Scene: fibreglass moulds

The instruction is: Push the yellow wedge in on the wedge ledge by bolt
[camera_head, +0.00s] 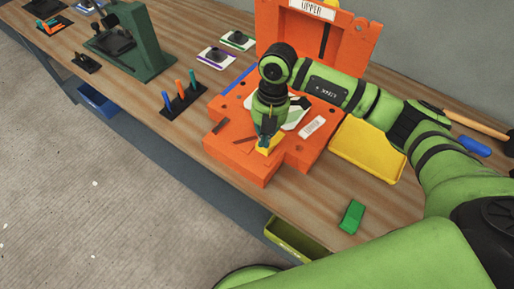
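The yellow wedge (273,145) sits at the front part of the orange lower mould (238,158), near a notch in its edge. My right gripper (265,139) points down from above and its fingertips are at the wedge, overlapping it in the picture. The fingers are small and partly merge with the wedge, so I cannot tell whether they grip it or only touch it. Which bolt is closest to the wedge is hard to make out. My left gripper is not in view.
An orange upper mould (362,45) marked UPPER stands upright behind. A yellow tray (367,150) lies right of the lower mould, a green wedge (351,217) in front on the bench. A tool rack (184,101) stands left. A hammer (480,125) lies at the right.

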